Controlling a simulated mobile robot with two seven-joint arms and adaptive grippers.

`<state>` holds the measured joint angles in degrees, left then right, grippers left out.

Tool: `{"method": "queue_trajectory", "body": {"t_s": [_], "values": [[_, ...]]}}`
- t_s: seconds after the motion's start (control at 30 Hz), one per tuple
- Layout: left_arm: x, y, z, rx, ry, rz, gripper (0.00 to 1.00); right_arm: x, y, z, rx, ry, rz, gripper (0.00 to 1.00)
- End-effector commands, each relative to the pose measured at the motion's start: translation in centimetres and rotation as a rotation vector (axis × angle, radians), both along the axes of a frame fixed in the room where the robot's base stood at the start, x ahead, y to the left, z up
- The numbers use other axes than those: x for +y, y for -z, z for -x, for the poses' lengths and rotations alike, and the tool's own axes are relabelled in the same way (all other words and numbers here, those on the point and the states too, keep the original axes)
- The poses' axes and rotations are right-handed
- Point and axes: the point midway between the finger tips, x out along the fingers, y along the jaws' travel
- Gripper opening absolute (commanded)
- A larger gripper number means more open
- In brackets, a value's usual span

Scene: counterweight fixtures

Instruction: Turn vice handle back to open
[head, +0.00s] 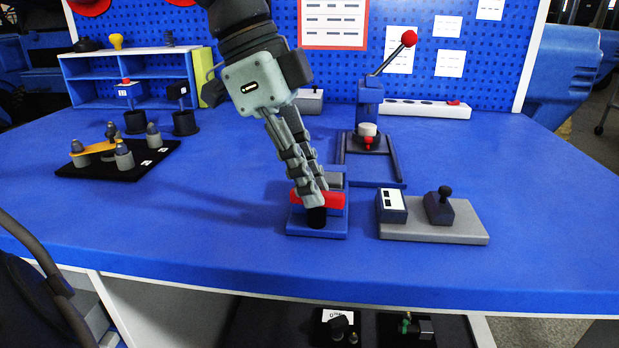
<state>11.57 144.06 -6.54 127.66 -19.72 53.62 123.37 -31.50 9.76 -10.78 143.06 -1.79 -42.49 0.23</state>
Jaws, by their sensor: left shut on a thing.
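My left gripper (313,198) reaches down from the top of the head view to the front middle of the blue table. Its fingers are shut on the red vice handle (330,199), a short bar lying crosswise. The handle sits at the front of the vice (334,222), which has a blue base and a black part below the bar. The gripper fingers hide the left part of the handle and some of the vice behind it. A grey block shows just behind the handle. My right gripper is not in view.
Right of the vice is a grey plate (462,234) with a black-knobbed block. Behind stands a press (369,98) with a red-balled lever. A black board (92,167) with grey posts and a blue shelf (90,84) are at left. The table's left front is clear.

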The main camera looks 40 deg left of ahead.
Motion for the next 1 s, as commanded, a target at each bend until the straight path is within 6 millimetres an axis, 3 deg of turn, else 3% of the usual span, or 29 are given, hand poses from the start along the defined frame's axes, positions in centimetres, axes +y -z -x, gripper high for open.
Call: {"method": "queue_trajectory", "body": {"t_s": [0.07,0.1,0.27,0.67,1.0], "values": [[0.0,-0.1,-0.1,-0.002,0.000,-0.001,0.00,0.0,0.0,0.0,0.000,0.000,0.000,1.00],[0.0,-0.1,-0.1,-0.002,0.000,-0.001,0.15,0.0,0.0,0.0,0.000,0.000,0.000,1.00],[0.0,0.0,0.0,-0.002,0.001,-0.001,0.34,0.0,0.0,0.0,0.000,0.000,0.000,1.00],[0.3,-0.8,0.1,-0.002,0.000,-0.001,0.34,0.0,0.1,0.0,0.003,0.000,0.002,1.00],[2.6,-7.1,1.1,-0.007,-0.001,-0.001,0.34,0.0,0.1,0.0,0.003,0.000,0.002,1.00]]}}
